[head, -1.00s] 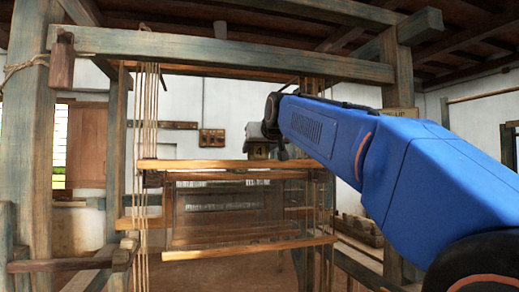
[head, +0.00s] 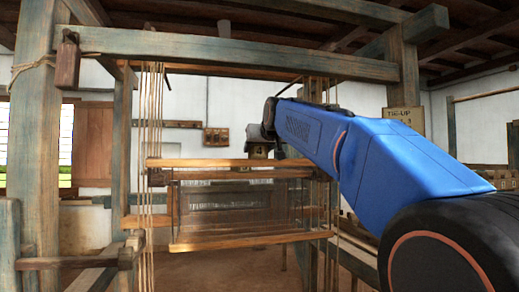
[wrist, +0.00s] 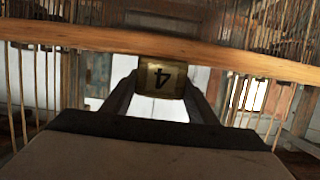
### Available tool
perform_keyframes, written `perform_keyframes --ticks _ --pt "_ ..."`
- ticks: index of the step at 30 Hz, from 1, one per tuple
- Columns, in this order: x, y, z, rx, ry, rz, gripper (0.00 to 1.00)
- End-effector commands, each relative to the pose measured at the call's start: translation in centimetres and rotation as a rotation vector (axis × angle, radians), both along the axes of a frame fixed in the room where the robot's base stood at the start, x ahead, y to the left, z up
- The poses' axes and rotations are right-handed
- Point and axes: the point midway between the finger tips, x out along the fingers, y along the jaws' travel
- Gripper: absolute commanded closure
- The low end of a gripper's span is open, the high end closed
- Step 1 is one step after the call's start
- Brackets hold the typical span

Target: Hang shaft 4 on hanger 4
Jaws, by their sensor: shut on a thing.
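Shaft 4 shows in the head view as a long pale wooden top bar (head: 215,163) with a matching lower bar (head: 250,241) below it. It hangs roughly level in front of the loom's inner parts. A tag block marked 4 (wrist: 162,78) sits at the middle of the bar (wrist: 60,33) in the wrist view, upside down there. My gripper (head: 262,147) is shut on this block from above the bar, with a finger on each side. Vertical cords (head: 151,115) hang from the loom top near the shaft's left end. I cannot tell which hanger is number 4.
A thick timber post (head: 35,150) and a crossbeam (head: 240,52) frame the loom front. A right post (head: 402,75) carries a "TIE-UP" sign (head: 403,121). Cords and dark fittings crowd both shaft ends in the wrist view. Floor shows below the shaft.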

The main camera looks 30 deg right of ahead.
Motion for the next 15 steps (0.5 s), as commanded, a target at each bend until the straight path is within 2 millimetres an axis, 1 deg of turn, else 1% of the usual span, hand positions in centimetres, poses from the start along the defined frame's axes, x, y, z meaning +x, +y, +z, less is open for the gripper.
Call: perform_keyframes --ticks 15 --pt "2.8 -0.8 -0.1 0.0 0.0 0.0 0.98"
